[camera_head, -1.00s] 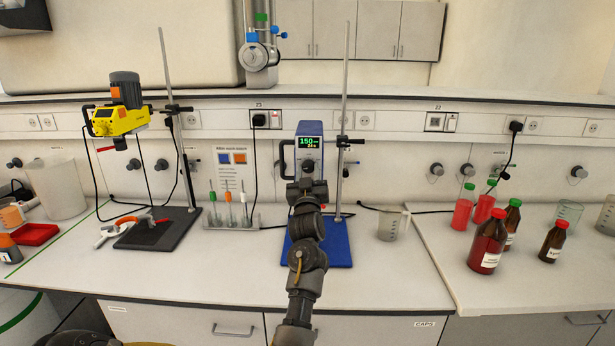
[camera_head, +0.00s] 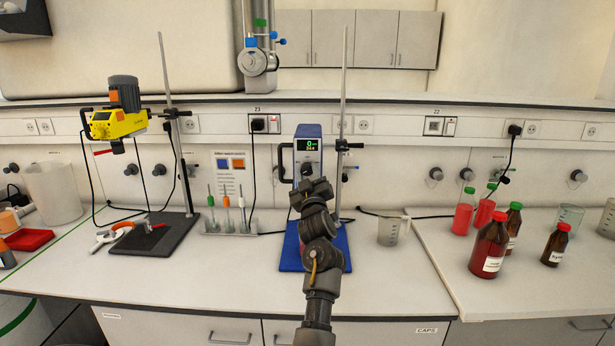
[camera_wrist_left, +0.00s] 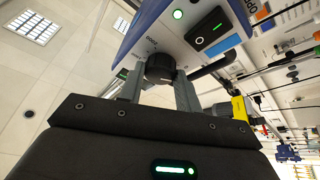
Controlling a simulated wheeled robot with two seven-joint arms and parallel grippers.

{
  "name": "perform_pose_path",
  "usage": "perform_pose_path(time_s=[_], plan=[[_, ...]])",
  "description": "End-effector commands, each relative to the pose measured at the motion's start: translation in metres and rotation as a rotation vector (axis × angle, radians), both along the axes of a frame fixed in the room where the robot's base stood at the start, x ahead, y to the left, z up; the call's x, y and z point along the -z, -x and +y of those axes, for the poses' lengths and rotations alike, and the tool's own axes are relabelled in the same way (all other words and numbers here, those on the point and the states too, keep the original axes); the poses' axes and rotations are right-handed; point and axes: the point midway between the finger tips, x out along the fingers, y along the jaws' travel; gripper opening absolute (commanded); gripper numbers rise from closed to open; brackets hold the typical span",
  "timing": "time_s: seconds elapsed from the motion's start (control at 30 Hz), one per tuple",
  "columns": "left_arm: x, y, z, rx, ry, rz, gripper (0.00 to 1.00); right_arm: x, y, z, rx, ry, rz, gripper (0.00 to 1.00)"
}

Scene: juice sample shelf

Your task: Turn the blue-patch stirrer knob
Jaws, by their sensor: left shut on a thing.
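The blue stirrer (camera_head: 307,146) stands upright on its stand with a blue base plate (camera_head: 290,262) at the middle of the bench. Its lit display (camera_head: 307,145) reads 0 on the upper line; the lower line is too small to read surely. In the left wrist view its dark round knob (camera_wrist_left: 160,66) sits on the pale front panel, near a black switch (camera_wrist_left: 210,30) and a blue patch (camera_wrist_left: 222,45). My left gripper (camera_wrist_left: 158,78) is shut on the knob, one finger on each side. My right gripper is not in view.
A yellow stirrer (camera_head: 117,123) on a dark stand is at the left. Small stirring tools (camera_head: 227,212) stand in a rack between the stirrers. A beaker (camera_head: 391,229) is just right of the blue base, with bottles (camera_head: 489,244) farther right. The front bench is clear.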

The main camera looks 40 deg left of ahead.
Motion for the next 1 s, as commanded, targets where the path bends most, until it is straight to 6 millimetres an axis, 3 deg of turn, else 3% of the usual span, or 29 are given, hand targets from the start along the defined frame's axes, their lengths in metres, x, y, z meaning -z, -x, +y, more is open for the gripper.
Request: perform_pose_path(time_s=[0.1, 0.13, 0.3, 0.67, 1.0], plan=[[0.000, 0.000, 0.000, 0.002, 0.001, -0.001, 0.11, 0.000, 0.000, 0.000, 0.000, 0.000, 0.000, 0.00], [0.000, 0.000, 0.000, 0.002, 0.001, -0.001, 0.36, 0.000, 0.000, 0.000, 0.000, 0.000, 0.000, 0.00], [0.000, 0.000, 0.000, 0.001, 0.000, -0.001, 0.55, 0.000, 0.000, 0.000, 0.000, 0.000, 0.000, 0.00], [0.005, 0.004, -0.005, 0.002, 0.001, 0.000, 0.55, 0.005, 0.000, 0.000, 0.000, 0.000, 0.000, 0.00], [0.030, 0.045, -0.048, 0.002, 0.001, -0.001, 0.55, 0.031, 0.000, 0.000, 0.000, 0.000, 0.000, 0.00]])
